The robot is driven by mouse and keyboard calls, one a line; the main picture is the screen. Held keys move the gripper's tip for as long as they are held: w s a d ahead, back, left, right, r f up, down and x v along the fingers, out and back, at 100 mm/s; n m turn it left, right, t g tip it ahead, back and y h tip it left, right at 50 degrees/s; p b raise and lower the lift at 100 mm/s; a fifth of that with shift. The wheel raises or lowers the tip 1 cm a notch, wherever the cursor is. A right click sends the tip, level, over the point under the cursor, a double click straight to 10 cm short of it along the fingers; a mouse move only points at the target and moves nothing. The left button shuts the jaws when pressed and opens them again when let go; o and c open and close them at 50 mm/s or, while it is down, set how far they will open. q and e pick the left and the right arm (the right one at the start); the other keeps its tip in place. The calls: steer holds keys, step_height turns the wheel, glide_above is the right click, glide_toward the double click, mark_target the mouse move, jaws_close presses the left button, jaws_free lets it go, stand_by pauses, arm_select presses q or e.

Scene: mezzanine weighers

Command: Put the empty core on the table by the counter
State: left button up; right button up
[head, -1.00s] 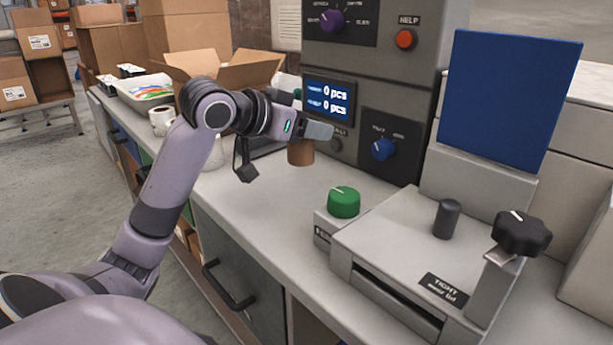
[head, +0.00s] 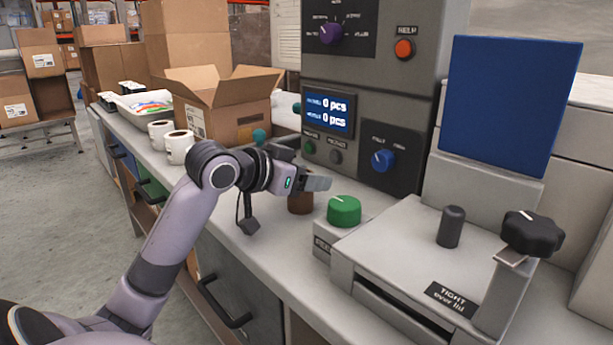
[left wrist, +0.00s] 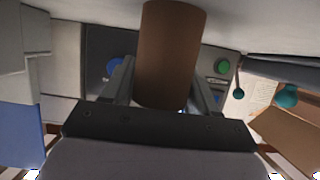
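The empty core (head: 300,202) is a short brown cylinder. My left gripper (head: 317,183) is shut on it. In the left wrist view the core (left wrist: 170,55) stands between the two fingers (left wrist: 163,88), which flank its sides. In the head view the core is upright at or just above the light grey table top (head: 275,238), left of the green knob; I cannot tell whether it touches. The counter (head: 350,130), a grey panel with a "0 pcs" screen, stands just behind. My right gripper is not in view.
A grey device with a green knob (head: 344,210) and a black star knob (head: 526,233) stands to the right. An open cardboard box (head: 232,108) and two white rolls (head: 180,147) stand farther left. Some table top in front of the core is bare.

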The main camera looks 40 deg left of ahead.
arm_select(q)
steer(key=shift+o, duration=1.2)
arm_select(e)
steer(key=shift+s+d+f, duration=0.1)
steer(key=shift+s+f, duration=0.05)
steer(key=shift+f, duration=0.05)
arm_select(q)
steer(key=shift+r, duration=0.2)
steer(key=p+v, duration=0.1)
steer(key=v, duration=1.1)
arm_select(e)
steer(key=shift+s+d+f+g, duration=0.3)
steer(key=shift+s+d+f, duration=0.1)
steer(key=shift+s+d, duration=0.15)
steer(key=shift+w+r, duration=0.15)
